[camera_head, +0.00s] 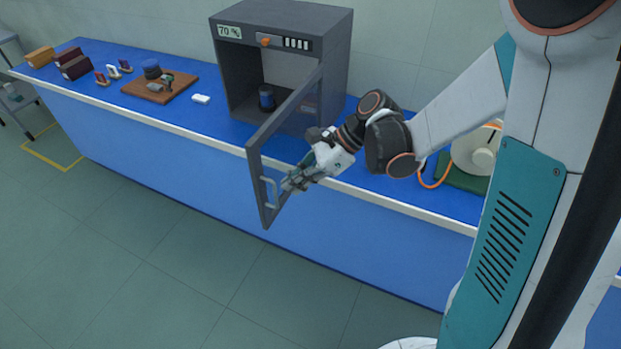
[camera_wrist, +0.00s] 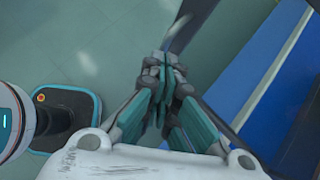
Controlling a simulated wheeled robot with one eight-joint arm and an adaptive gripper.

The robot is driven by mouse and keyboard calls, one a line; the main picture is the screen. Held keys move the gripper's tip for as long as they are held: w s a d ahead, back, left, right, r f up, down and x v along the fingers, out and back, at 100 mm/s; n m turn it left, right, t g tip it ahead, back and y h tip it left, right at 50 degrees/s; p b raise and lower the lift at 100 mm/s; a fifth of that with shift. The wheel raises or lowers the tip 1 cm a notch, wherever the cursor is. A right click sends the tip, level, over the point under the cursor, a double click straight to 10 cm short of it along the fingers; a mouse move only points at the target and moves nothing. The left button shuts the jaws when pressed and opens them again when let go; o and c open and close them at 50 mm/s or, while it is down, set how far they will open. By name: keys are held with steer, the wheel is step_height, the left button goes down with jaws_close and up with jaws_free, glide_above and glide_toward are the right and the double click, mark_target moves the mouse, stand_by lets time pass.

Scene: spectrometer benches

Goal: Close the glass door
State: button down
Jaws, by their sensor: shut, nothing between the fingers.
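The glass door (camera_head: 300,108) of a dark grey cabinet (camera_head: 338,55) stands wide open, swung out over the front edge of the blue bench. Its frame is dark grey, and a light vertical handle (camera_head: 269,192) sits near its free edge. My gripper (camera_head: 288,184) is at the right-hand side of the door, close to the free edge and the handle. In the wrist view my gripper (camera_wrist: 166,65) has its fingertips together, with a dark door frame bar (camera_wrist: 190,24) just beyond them. I cannot tell whether the fingers touch the door.
The cabinet holds a dark blue-black container (camera_head: 266,98). On the blue bench (camera_head: 210,130) are a wooden board (camera_head: 150,92) with parts, a small white item (camera_head: 201,99) and several boxes at the far left. The floor in front is clear.

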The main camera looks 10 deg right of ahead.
steer(key=shift+a, duration=0.3)
steer(key=shift+w, duration=0.1)
